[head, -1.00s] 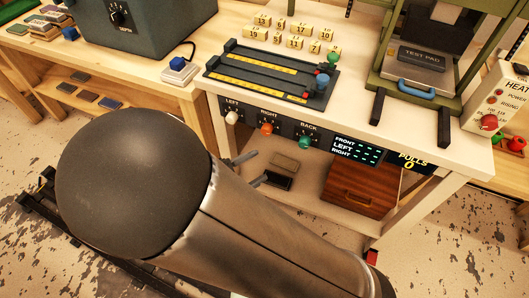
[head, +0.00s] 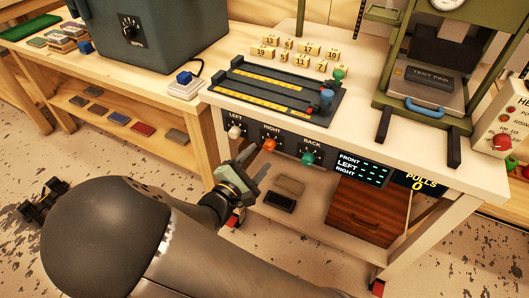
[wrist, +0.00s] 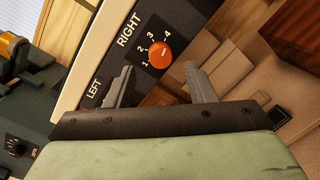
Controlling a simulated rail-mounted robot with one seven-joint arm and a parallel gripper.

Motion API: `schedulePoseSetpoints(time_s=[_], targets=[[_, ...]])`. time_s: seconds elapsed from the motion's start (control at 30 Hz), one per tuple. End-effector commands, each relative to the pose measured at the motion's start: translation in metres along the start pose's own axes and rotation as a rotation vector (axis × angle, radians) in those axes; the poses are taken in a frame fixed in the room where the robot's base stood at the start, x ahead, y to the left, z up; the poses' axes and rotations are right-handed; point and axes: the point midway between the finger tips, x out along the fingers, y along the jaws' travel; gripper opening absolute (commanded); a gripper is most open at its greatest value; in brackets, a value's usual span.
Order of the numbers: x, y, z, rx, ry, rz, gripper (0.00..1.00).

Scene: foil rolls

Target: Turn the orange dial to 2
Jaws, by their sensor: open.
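The orange dial (head: 269,145) is on the dark front panel under RIGHT, between a white LEFT dial (head: 235,132) and a teal BACK dial (head: 308,159). In the wrist view the orange dial (wrist: 159,55) has the numbers 1 to 4 around part of its edge. A small pale mark shows on its face; I cannot tell which number it points to. My gripper (head: 259,162) is just in front of and below the orange dial. In the wrist view my gripper (wrist: 158,70) is open, its fingers to either side of the dial in the picture, with nothing held.
Above the panel, the bench top (head: 225,100) carries a dark slotted fixture (head: 275,92) and several numbered yellow blocks. A display (head: 361,171) reads FRONT, LEFT, RIGHT, and the PULLS counter shows 0. A shelf with a wooden drawer box (head: 365,213) is below.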

Motion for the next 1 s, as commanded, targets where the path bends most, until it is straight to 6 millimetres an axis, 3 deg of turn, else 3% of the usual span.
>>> schedulePoseSetpoints(time_s=[0.23,0.63,0.67,0.8,1.0], targets=[[0.035,-0.001,0.000,0.001,-0.001,-0.001,0.50],[0.043,0.000,0.000,0.000,0.001,0.000,0.50],[0.043,0.000,0.000,0.000,0.001,0.000,0.44],[0.043,0.000,0.000,0.000,0.001,0.000,0.05],[0.043,0.000,0.000,-0.004,0.001,-0.001,0.05]])
